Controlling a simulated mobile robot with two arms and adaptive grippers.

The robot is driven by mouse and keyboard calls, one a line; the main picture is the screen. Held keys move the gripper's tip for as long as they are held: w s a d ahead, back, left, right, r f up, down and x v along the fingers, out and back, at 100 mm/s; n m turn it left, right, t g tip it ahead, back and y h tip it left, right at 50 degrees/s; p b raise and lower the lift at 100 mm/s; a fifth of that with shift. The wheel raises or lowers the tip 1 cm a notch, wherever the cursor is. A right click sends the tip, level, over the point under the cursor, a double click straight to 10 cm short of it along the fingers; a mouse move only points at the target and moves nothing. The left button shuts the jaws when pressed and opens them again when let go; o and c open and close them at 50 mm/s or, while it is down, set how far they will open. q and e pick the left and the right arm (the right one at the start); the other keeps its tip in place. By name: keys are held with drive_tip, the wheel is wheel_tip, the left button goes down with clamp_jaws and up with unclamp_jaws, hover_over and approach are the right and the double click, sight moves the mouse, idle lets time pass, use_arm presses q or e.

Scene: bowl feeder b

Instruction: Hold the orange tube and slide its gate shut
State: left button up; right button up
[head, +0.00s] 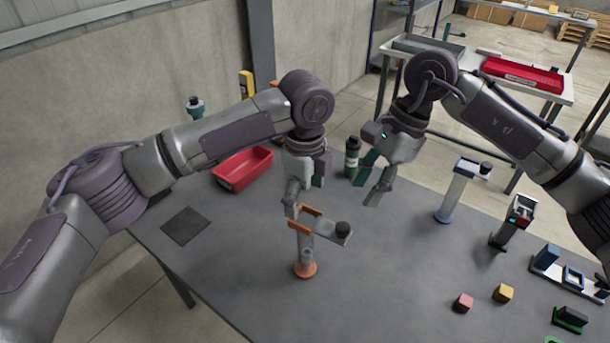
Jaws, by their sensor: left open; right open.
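The orange tube (306,254) stands upright on the grey table, with an orange round base and an orange frame at its top. Its gate (333,230) is a grey plate with a black knob, sticking out of the frame to the right. My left gripper (303,196) is open and points down just above the frame. One finger overlaps the frame's left edge in the picture; I cannot tell whether they touch. My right gripper (366,184) is open and empty, above and to the right of the knob, apart from it.
A blue-based tube (456,194) stands at the right, near a dark device (513,222). A red bin (243,168) and a green bottle (352,157) are behind. Red (463,303) and yellow (503,293) cubes lie front right. The table left of the orange tube is mostly clear.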

sight(305, 218)
use_arm(q)
wheel_tip(305, 218, down, 7)
idle(0.3)
